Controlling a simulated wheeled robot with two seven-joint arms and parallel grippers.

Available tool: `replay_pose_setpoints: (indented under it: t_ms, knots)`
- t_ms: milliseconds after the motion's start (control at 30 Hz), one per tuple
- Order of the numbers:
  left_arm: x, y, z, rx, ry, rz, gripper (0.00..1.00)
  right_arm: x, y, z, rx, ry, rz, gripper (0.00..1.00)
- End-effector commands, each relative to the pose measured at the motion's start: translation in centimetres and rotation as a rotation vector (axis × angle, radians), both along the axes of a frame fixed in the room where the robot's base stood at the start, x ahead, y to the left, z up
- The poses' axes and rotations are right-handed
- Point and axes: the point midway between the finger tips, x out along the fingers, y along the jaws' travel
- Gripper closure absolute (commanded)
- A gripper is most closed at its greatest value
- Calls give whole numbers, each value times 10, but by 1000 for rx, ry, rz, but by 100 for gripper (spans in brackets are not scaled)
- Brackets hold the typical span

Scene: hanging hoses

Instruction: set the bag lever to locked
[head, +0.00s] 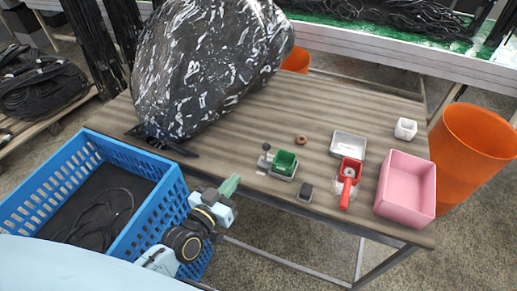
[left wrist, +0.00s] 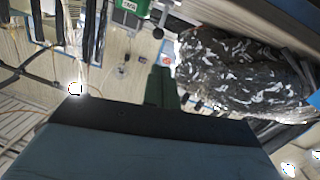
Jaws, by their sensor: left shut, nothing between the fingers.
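The big black bag (head: 205,65) with white flecks stands on the left part of the table. A dark lever-like piece (head: 172,146) lies at the foot of the bag by the table's left edge; I cannot tell its setting. The bag also shows in the left wrist view (left wrist: 235,75). My left gripper (head: 231,184) has green fingers, shut and empty, in front of the table's near edge, right of the dark piece and apart from it. Its fingers also show in the left wrist view (left wrist: 162,88). My right gripper is in neither view.
A blue crate (head: 165,205) stands left of my left gripper, below the bag. An orange bucket (head: 470,145) stands at right.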

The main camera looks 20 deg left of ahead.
Motion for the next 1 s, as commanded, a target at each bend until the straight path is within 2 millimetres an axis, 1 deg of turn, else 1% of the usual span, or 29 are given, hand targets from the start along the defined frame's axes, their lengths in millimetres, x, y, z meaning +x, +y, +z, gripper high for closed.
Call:
replay_pose_setpoints:
  t_ms: [33,67,133,200,267,367,600,700,800,1000]
  knots:
    - [1,-1,13,-12,-27,1,100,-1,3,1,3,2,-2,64]
    - [2,-1,19,-17,-39,2,100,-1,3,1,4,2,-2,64]
    - [5,-2,26,-21,-54,3,100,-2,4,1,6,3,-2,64]
    - [11,-2,28,-24,-61,4,100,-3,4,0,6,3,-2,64]
    - [19,-4,27,-24,-61,4,100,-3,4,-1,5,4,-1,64]
    - [37,-7,27,-26,-62,4,100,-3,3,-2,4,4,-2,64]
    - [87,-16,25,-23,-59,3,100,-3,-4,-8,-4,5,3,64]
    - [105,-19,25,-24,-59,3,100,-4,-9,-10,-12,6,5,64]
    - [115,-23,8,-22,-56,1,100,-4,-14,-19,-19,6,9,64]
    - [126,-26,-4,-22,-55,2,100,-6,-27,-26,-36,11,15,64]
